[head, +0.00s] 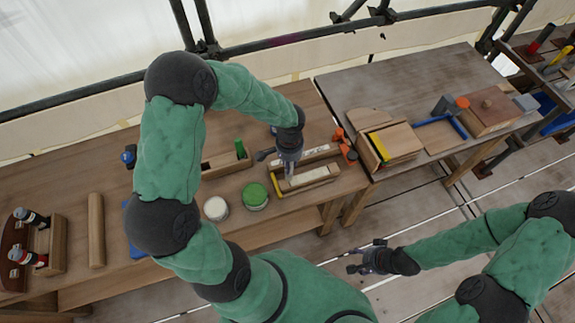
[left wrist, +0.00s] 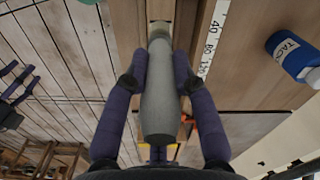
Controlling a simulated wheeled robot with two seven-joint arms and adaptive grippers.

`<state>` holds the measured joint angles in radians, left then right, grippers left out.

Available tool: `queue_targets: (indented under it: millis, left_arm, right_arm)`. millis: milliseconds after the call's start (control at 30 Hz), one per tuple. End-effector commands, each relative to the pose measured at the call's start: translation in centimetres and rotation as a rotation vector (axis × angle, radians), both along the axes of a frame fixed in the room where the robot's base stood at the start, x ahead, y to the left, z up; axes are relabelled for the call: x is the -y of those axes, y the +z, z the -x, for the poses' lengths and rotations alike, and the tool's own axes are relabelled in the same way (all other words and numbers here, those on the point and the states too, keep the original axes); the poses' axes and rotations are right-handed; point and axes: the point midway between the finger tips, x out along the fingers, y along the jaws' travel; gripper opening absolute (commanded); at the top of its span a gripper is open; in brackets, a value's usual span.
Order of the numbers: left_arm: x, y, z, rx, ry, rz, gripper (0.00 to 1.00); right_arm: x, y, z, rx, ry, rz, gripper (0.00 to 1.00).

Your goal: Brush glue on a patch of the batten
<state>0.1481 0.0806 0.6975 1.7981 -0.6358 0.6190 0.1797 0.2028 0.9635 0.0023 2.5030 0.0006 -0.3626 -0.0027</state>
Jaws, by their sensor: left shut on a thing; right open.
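My left gripper (head: 288,172) is shut on a grey-handled tool, apparently the brush (left wrist: 158,98), seen between the fingers in the left wrist view. Its pale far end points at wooden strips; whether it touches them I cannot tell. A pale wooden piece, apparently the batten (head: 312,175), lies near the table's front edge, close to this gripper. A strip with printed numbers (left wrist: 210,45) runs beside the wood. A green-topped pot (head: 255,195) and a white-topped pot (head: 216,208) stand left of the gripper. My right gripper (head: 366,260) is open and empty, away from the table.
A blue bottle lettered "TACK" (left wrist: 293,55) stands to the right in the left wrist view. Orange clamps (head: 345,148) lie right of the batten. A wooden roller (head: 96,230) lies at the left. A second table (head: 400,85) holds boards and a blue-edged tray (head: 437,133).

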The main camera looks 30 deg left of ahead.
Motion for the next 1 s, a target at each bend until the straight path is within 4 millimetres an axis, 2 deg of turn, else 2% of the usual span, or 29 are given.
queue_targets:
  millis: [100, 500, 1000]
  left_arm:
    - [0.0, 1.4, -0.3, 0.002, 0.001, -0.001, 0.00]
    - [0.2, 4.6, -1.1, 0.002, 0.001, -0.001, 0.00]
    - [0.2, 4.6, -1.1, 0.001, 0.002, -0.001, 0.00]
  right_arm:
    - [0.0, 1.0, 0.0, 0.000, 0.000, 0.000, 0.56]
    - [0.0, 3.1, 0.0, -0.001, 0.000, 0.000, 0.56]
    - [0.0, 3.1, 0.0, -0.001, 0.000, 0.000, 0.56]
